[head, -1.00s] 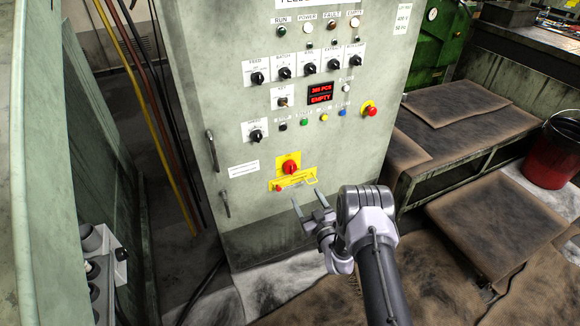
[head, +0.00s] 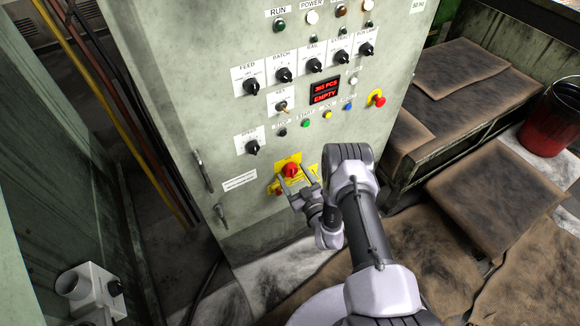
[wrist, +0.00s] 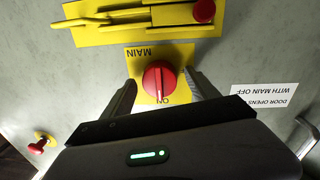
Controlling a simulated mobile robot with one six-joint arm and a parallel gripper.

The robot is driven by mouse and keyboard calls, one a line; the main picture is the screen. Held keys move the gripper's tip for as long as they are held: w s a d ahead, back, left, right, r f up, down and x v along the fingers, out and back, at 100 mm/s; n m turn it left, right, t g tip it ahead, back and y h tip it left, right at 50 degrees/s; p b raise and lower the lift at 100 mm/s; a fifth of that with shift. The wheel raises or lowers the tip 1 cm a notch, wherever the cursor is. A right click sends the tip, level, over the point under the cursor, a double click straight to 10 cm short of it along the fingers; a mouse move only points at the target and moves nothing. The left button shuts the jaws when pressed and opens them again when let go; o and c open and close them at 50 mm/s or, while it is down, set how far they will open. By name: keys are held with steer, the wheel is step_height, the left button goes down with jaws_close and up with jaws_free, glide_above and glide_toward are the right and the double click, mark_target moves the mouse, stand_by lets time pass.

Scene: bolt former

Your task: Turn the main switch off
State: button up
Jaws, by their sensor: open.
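The main switch is a red rotary knob (head: 290,169) on a yellow plate, low on the grey-green cabinet front. In the wrist view the knob (wrist: 159,79) shows upside down, with "MAIN" above it and "ON" below; its ridge runs up and down the picture, its lower end by "ON". My gripper (head: 293,180) is open at the switch. In the wrist view its two fingers (wrist: 160,92) stand left and right of the knob, with small gaps visible. Whether a finger touches the knob cannot be told.
A yellow hasp with a red knob (wrist: 203,11) sits beside the switch plate. A red emergency button (head: 379,100) is up and right. Selector knobs and a red display (head: 325,92) are above. A door handle (head: 203,171) is left. A bench (head: 405,165) stands right.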

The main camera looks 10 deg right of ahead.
steer(key=shift+s, duration=0.1)
steer(key=shift+c, duration=0.7)
steer(key=c, duration=1.2)
